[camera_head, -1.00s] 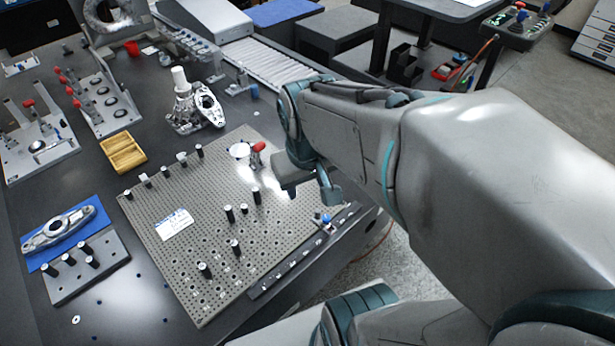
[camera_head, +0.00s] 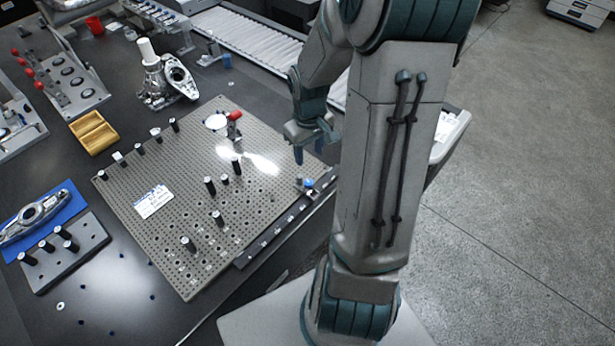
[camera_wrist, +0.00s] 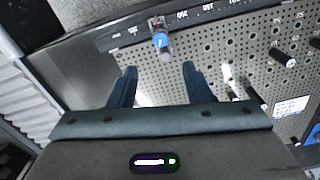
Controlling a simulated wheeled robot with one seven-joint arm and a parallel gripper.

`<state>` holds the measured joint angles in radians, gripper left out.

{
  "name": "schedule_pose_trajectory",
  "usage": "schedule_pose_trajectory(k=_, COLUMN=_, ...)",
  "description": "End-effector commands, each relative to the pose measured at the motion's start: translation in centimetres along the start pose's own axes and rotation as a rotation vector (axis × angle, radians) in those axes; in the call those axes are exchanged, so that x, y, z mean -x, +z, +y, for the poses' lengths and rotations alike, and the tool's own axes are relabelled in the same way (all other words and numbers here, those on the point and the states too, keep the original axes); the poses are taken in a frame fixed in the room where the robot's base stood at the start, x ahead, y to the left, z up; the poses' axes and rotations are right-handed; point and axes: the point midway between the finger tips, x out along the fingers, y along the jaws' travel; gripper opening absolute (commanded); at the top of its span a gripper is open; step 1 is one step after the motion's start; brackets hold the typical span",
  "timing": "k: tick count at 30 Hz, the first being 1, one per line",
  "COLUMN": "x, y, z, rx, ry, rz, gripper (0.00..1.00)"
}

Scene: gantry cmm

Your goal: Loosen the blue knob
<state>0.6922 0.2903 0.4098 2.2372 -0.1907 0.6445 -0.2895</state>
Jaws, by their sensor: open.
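The blue knob (camera_head: 308,183) sits on a small metal fitting at the right edge of the perforated plate (camera_head: 165,225), beside a dark rail with white marks. In the wrist view the blue knob (camera_wrist: 160,41) is at the top, a little beyond the fingertips and between their lines. My gripper (camera_head: 312,155) is above the plate's right edge, fingers pointing down, behind the knob in the head view. It is open and empty; both fingers also show apart in the wrist view (camera_wrist: 160,70). Nothing touches the knob.
Several black pins (camera_head: 210,186) stand on the plate. A white label (camera_head: 153,202) lies on the plate. A yellow tray (camera_head: 93,133) is farther left. Open floor lies to the right.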

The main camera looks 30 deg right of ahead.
Motion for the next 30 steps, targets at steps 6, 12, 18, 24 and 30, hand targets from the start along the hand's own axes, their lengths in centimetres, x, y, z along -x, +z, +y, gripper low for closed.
schedule_pose_trajectory(k=6, x=-4.7, y=0.1, z=-0.1, rx=0.000, ry=-0.005, rz=-0.006, gripper=0.45)
schedule_pose_trajectory(k=12, x=-8.5, y=0.1, z=-0.1, rx=0.001, ry=-0.003, rz=-0.005, gripper=0.45)
schedule_pose_trajectory(k=18, x=-10.8, y=0.1, z=-0.1, rx=0.000, ry=-0.002, rz=-0.002, gripper=0.45)
schedule_pose_trajectory(k=24, x=-11.6, y=0.1, z=-0.1, rx=-0.001, ry=-0.001, rz=-0.001, gripper=0.45)
schedule_pose_trajectory(k=30, x=-11.6, y=0.1, z=0.0, rx=-0.002, ry=0.000, rz=-0.001, gripper=0.45)
